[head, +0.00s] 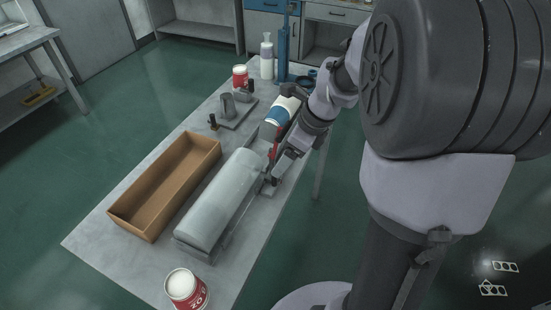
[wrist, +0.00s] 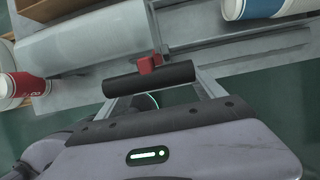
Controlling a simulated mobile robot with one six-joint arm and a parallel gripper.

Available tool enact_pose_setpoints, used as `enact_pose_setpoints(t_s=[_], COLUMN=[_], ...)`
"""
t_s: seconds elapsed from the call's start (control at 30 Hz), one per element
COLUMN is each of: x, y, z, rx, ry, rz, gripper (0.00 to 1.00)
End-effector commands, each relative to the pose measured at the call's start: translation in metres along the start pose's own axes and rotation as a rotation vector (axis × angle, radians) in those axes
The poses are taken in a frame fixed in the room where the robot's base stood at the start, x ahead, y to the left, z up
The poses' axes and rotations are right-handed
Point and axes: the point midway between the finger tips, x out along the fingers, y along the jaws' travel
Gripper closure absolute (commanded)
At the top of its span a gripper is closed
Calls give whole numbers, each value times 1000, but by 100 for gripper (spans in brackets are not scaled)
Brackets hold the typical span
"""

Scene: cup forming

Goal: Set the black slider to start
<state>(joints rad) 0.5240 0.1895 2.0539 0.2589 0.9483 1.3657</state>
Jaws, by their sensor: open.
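The black slider shows in the wrist view as a dark horizontal bar (wrist: 150,80) with a small red block (wrist: 150,62) behind its middle. It sits at the front side of the grey cup-forming machine (head: 222,198), whose rounded grey cover also shows in the wrist view (wrist: 85,38). My gripper (head: 273,176) is open, low beside the machine's right side. In the wrist view the bar lies across the space in front of my gripper's body, between its spread fingers (wrist: 155,88). I cannot tell whether the fingers touch it.
A white and blue cup (head: 281,111) lies at the machine's far end. An empty brown box (head: 212,158) stands left of the machine. Red and white cups stand at the table's near end (head: 187,289) and far end (head: 240,76). Bottles (head: 266,60) stand at the back.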

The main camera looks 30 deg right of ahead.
Motion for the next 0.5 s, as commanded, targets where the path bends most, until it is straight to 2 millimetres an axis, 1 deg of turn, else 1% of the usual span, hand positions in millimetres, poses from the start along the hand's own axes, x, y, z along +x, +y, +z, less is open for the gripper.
enact_pose_setpoints(t_s=[0.03, 0.1, 0.17, 0.27, 0.47, 0.5], x=[13, 22, 28, 31, 30, 30], y=[0, 0, 0, 0, 0, 0], z=[-1, -1, -1, 0, 1, 1], rx=[-1, -1, -1, 0, -1, -1], ry=[0, 1, 0, 0, -1, -1], rz=[2, 1, 1, 0, -1, -1], gripper=[21, 21, 21, 21, 21, 25])
